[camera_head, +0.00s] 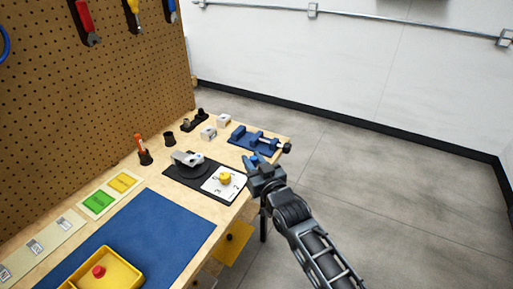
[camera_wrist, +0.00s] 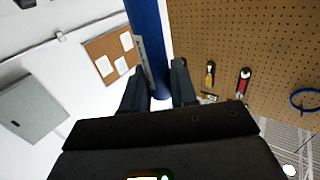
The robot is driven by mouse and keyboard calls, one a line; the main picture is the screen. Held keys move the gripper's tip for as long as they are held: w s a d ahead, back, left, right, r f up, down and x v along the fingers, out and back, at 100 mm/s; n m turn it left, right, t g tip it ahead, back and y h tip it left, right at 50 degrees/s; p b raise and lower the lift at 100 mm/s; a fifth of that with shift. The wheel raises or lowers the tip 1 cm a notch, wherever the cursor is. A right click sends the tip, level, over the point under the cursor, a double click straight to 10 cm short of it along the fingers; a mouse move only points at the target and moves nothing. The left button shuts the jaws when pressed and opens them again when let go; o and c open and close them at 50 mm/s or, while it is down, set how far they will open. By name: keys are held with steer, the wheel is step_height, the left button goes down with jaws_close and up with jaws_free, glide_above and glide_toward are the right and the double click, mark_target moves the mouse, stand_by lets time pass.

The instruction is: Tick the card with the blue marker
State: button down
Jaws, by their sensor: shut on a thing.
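My gripper (camera_head: 256,168) is shut on the blue marker, whose blue end (camera_head: 254,158) shows between the fingers, above the right edge of the bench. In the wrist view the blue marker (camera_wrist: 148,40) is a thick blue shaft held between the two dark fingers (camera_wrist: 158,92), running up out of the picture. Its tip is not clearly visible. Several white cards (camera_head: 62,224) lie on a pale strip at the bench's left. I cannot tell which one the task means. They are well away from my gripper.
A red marker (camera_head: 139,142) stands in a black holder. A blue vise (camera_head: 255,139) is behind. A yellow tray (camera_head: 103,273) sits on the blue mat (camera_head: 165,225), otherwise clear.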

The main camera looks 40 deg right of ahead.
steer(key=s+a+f+n+y, duration=0.1)
steer(key=s+a+f+y, duration=0.1)
steer(key=s+a+f, duration=0.3)
steer(key=s+a+f+n+y, duration=0.2)
steer(key=s+a+f, duration=0.4)
steer(key=a, duration=0.4)
steer(key=shift+f+t+y, duration=0.3)
steer(key=shift+f, duration=0.3)
steer(key=shift+a, duration=0.1)
